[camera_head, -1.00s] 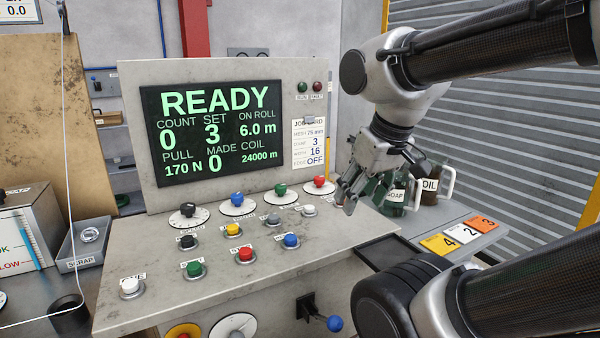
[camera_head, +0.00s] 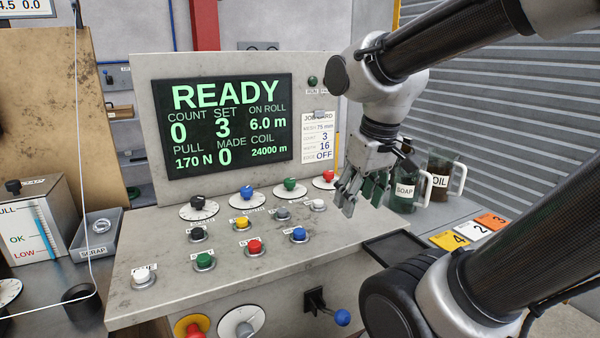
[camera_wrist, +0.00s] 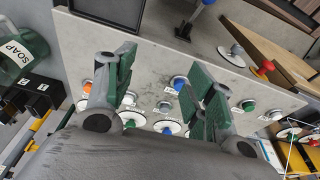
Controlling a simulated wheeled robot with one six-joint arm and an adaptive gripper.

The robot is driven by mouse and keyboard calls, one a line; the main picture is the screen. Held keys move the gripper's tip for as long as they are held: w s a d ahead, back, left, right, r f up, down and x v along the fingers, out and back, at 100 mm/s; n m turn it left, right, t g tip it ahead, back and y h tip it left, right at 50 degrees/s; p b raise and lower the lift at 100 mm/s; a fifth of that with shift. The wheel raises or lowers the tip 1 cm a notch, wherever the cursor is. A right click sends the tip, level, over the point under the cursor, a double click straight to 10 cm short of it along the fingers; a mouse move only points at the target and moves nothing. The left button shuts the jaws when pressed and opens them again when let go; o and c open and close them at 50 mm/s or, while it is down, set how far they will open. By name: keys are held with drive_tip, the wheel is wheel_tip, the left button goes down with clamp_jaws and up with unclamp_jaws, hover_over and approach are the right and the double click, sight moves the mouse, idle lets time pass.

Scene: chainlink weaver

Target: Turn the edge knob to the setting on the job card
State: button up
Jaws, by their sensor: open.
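The sloping console (camera_head: 160,245) has a back row of dial knobs: black (camera_head: 197,202), blue (camera_head: 246,192), green (camera_head: 289,184) and red (camera_head: 327,176). Their labels are too small to read, so I cannot tell which is the edge knob. My gripper (camera_head: 352,200) is open and empty, fingers pointing down, just right of the red knob and apart from it. In the wrist view, its fingers (camera_wrist: 158,90) spread above the console; the green knob (camera_wrist: 129,123) shows between them.
Several push buttons, including a red one (camera_head: 254,247), fill the console front. A blue-tipped lever (camera_head: 342,317) sticks out below. Soap (camera_head: 405,190) and oil (camera_head: 440,182) jugs stand right of my gripper. A black tray (camera_head: 400,246) sits at the console's right edge.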

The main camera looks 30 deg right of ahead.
sight(290, 180)
drive_tip(key=w+f+m+h, duration=0.1)
drive_tip(key=w+f, duration=0.1)
drive_tip(key=w, duration=0.6)
drive_tip(key=w+a+f+m+g+h, duration=0.1)
drive_tip(key=w, duration=0.7)
drive_tip(key=w+a+f+m, duration=0.1)
drive_tip(key=w+f, duration=0.1)
drive_tip(key=w, duration=0.7)
drive_tip(key=shift+a+f+m+h, duration=0.1)
drive_tip(key=shift+f+m+h, duration=0.25)
drive_tip(key=shift+m+h, duration=0.05)
drive_tip(key=w+m, duration=0.1)
drive_tip(key=w, duration=0.2)
drive_tip(key=shift+w+r, duration=0.15)
drive_tip(key=w+r+m+t, duration=0.1)
drive_tip(key=w+r+m, duration=0.2)
drive_tip(key=shift+m+t, duration=0.3)
drive_tip(key=shift+m, duration=0.6)
drive_tip(key=x, duration=0.8)
drive_tip(key=shift+w, duration=0.2)
drive_tip(key=c, duration=1)
